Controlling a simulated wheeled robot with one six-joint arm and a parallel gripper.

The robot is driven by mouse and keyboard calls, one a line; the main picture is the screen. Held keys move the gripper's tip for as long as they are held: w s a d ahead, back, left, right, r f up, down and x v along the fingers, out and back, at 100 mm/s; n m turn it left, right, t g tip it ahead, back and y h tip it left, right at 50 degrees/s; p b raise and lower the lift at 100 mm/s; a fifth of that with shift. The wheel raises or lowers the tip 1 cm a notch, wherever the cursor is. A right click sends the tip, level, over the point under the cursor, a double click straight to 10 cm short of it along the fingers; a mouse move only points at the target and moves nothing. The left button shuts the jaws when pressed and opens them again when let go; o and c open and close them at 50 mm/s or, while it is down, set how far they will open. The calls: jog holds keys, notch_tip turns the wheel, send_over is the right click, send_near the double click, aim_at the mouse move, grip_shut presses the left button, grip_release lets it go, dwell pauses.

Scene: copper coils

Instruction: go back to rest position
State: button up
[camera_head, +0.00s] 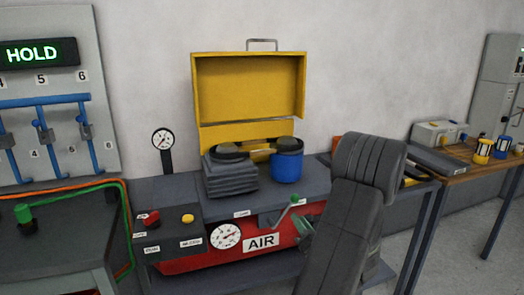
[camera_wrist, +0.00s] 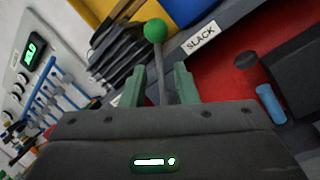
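My gripper (camera_wrist: 160,78) has two green fingers standing apart in the wrist view, with nothing clamped between them. A lever (camera_wrist: 158,60) with a green ball knob shows in the gap, its knob beyond the fingertips and its stem touching neither finger. In the head view the green-tipped lever (camera_head: 289,208) stands at the front of the red air unit (camera_head: 190,262), beside the AIR label. My dark grey arm (camera_head: 350,205) rises in front of the unit's right side.
A bench carries an open yellow case (camera_head: 250,90), a stack of dark plates (camera_head: 230,180) and a blue cup (camera_head: 286,168). A gauge (camera_head: 163,141) stands behind. A wooden table (camera_head: 470,170) is at right. A green-buttoned console (camera_head: 50,235) with hoses is at left.

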aim_at(289, 205)
jog(key=x, duration=0.7)
jog(key=shift+w+a+r, duration=0.1)
jog(key=shift+w, duration=0.1)
jog(key=shift+s, duration=0.1)
jog(key=v, duration=1.4)
jog(key=x, duration=1.4)
jog(key=shift+a+r+n, duration=0.25)
jog(key=shift+a+n, duration=0.1)
jog(key=shift+n, duration=0.35)
jog(key=shift+s, duration=0.1)
